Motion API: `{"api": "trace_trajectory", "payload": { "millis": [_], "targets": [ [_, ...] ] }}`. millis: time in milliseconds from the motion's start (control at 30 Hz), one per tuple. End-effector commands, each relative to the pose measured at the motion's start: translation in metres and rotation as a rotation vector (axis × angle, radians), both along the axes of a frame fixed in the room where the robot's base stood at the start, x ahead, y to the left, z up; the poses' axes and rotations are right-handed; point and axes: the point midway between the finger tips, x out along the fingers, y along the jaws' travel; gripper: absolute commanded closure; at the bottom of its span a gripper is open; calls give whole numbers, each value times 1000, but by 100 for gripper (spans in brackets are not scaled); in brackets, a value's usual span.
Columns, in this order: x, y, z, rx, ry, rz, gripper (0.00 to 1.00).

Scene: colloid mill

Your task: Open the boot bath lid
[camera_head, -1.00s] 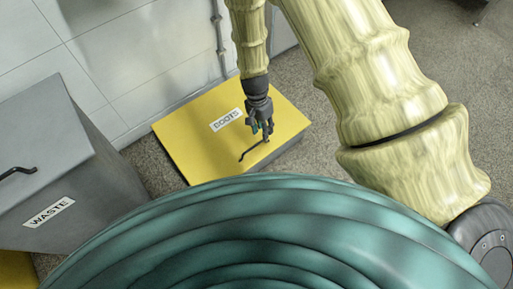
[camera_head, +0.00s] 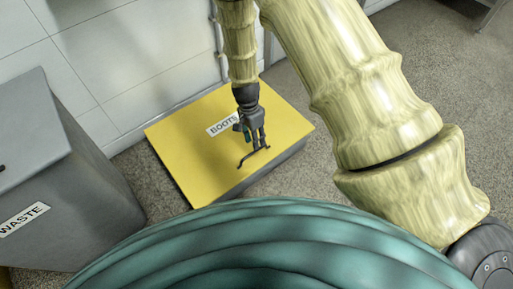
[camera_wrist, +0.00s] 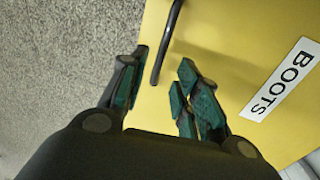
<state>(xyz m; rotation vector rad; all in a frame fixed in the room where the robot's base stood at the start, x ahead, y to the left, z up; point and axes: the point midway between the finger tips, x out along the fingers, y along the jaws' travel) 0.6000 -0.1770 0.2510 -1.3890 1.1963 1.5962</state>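The boot bath is a low box with a flat yellow lid (camera_head: 190,160), shut, carrying a white BOOTS label (camera_head: 222,124). A dark bar handle (camera_head: 253,156) stands on the lid near the front edge. My gripper (camera_head: 258,147) is over the lid, pointing down at the handle. In the wrist view the lid (camera_wrist: 230,50) fills the right side. The handle (camera_wrist: 165,45) lies ahead of and between the spread fingers of my gripper (camera_wrist: 158,85). The teal pads are apart with nothing held. I cannot tell how high the fingertips are above the lid.
A grey bin (camera_head: 75,190) labelled WASTE stands at the left. A white tiled wall (camera_head: 120,60) is behind the boot bath.

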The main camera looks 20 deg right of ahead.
Motion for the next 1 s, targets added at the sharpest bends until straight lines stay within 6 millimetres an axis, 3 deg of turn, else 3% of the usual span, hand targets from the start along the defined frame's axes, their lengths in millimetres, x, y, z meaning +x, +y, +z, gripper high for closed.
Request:
{"api": "trace_trajectory", "payload": {
  "millis": [100,300,700,733,900,1000],
  "targets": [
    [-4,-1,-21,1,1,0,68],
    [-7,-2,-38,0,1,2,68],
    [-8,-3,-43,0,0,1,68],
    [-8,-3,-43,0,0,1,70],
    [-8,-3,-43,0,0,1,100],
    [-8,-3,-43,0,0,1,100]
  ]
}}
